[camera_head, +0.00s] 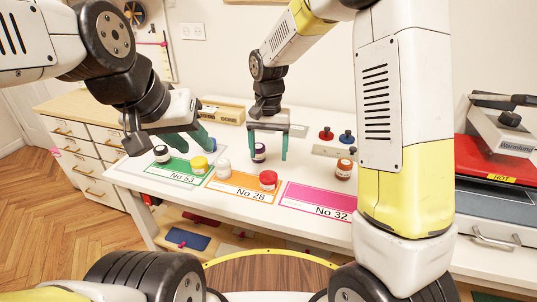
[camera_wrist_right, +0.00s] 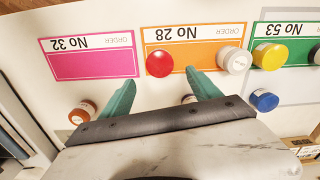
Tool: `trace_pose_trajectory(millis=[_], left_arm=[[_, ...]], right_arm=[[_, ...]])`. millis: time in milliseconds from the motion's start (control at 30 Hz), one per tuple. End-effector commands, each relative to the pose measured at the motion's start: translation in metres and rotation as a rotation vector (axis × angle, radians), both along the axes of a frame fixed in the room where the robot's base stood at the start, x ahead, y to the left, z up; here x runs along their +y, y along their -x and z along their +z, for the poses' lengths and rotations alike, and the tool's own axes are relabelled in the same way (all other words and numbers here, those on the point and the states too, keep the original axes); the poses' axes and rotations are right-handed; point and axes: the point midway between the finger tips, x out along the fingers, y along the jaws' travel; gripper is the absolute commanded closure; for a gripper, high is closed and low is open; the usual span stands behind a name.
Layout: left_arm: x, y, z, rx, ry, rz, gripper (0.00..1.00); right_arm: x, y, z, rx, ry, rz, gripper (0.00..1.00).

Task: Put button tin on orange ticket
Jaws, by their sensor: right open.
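The orange ticket (camera_head: 243,187), marked No 28, lies on the white table between the green and pink tickets. A white-lidded tin (camera_head: 223,168) and a red-lidded tin (camera_head: 268,180) stand on it. A purple-lidded tin (camera_head: 260,152) stands just behind the orange ticket; in the right wrist view it is mostly hidden by my gripper. I cannot tell which tin is the button tin. My right gripper (camera_head: 268,157) is open, its fingers pointing down around or near the purple-lidded tin; its fingers also show in the right wrist view (camera_wrist_right: 160,82). My left gripper (camera_head: 198,149) looks open and empty above the green ticket's back edge.
The green ticket (camera_head: 180,177) bears a dark tin (camera_head: 161,154) and a yellow-lidded tin (camera_head: 199,164). A blue-lidded tin (camera_wrist_right: 264,101) stands behind it. The pink ticket (camera_head: 310,196) is bare; a brown tin (camera_head: 344,168) stands behind it. A heat press (camera_head: 500,160) is at right.

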Motion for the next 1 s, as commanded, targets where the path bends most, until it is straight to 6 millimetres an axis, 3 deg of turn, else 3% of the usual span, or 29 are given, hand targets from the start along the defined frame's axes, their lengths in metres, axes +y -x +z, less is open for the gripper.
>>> trace_pose_trajectory(millis=[233,367,467,700,900,1000], left_arm=[[0.000,0.000,0.000,0.000,0.000,0.000,0.64],[0.000,0.000,0.000,0.000,0.000,0.000,0.64],[0.000,0.000,0.000,0.000,0.000,0.000,0.64],[0.000,0.000,0.000,0.000,0.000,0.000,0.64],[0.000,0.000,0.000,0.000,0.000,0.000,0.64],[0.000,0.000,0.000,0.000,0.000,0.000,0.64]], right_arm=[[-0.002,0.001,0.027,-0.006,-0.004,0.001,0.28],[-0.019,0.011,0.051,-0.041,-0.034,0.011,0.28],[-0.042,0.030,0.081,-0.100,-0.075,0.032,0.28],[-0.100,0.101,0.138,-0.290,-0.150,0.104,0.28],[-0.130,0.160,0.155,-0.451,-0.158,0.163,0.28],[-0.137,0.180,0.156,-0.509,-0.152,0.184,0.28]])
